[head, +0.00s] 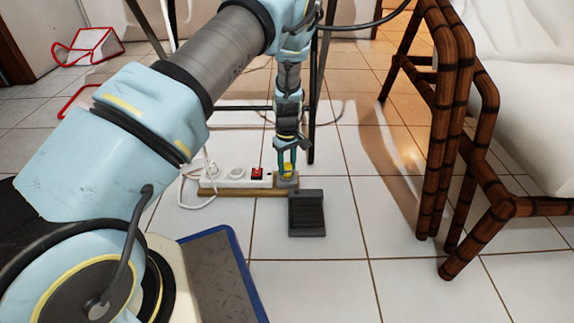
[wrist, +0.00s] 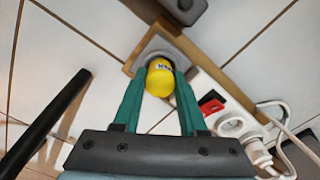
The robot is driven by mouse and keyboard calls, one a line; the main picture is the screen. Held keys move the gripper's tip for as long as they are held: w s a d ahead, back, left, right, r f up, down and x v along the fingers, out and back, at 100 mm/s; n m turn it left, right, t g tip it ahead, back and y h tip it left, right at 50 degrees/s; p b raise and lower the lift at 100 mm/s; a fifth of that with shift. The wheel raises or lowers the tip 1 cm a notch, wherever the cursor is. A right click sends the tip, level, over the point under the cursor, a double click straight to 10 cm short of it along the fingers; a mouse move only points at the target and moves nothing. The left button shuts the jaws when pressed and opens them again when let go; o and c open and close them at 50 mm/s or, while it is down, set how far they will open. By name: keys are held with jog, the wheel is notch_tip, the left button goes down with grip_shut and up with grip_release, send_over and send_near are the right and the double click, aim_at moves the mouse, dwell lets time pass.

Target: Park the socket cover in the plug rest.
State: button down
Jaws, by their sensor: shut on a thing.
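The socket cover, a small yellow round piece (head: 287,169), is between the green fingertips of my gripper (head: 287,163). In the wrist view the yellow cover (wrist: 160,78) shows between both fingers, and my gripper (wrist: 160,88) is shut on it. Directly below or behind it is a grey square fitting (wrist: 180,45) on the end of a wooden board; it looks like the plug rest, but I cannot be sure. The cover hides its middle, so I cannot tell whether the two touch.
A white power strip (head: 232,178) with a red switch lies on the wooden board, its white cable looping left. A rattan chair (head: 440,130) stands right. Tiles ahead of the block are clear.

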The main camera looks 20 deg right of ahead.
jog(key=shift+f, duration=0.25)
jog(key=shift+c, duration=1.9)
grip_release()
